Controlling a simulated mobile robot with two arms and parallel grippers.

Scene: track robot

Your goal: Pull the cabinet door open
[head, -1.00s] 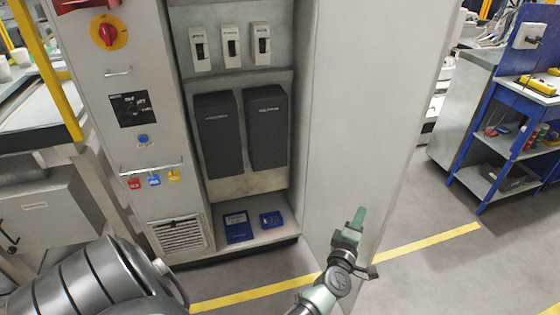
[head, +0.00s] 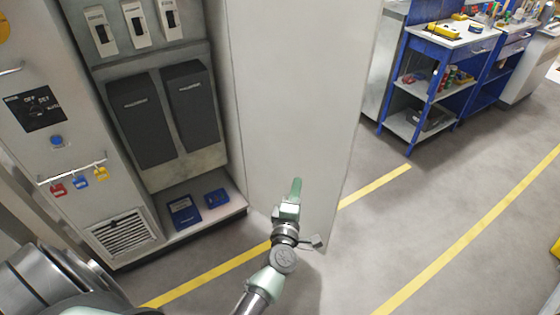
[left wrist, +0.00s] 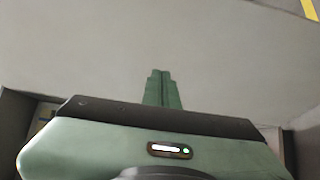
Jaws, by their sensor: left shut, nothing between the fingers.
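The grey cabinet door (head: 290,90) stands swung wide open on the right side of the cabinet (head: 75,165), its inner face towards me in the head view. My left gripper (head: 296,185) is shut and empty, in front of the lower part of that face. Whether it touches the door I cannot tell. In the left wrist view the closed green fingers (left wrist: 161,80) point at a plain pale surface, which looks like the door. The door's handle does not show. My right gripper is not in view.
The open cabinet shows dark boxes (head: 140,118), white switches (head: 100,30) and blue cases (head: 184,212). A blue workbench (head: 433,95) with shelves stands behind at right. The floor (head: 400,225) right of the door is clear, with yellow lines.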

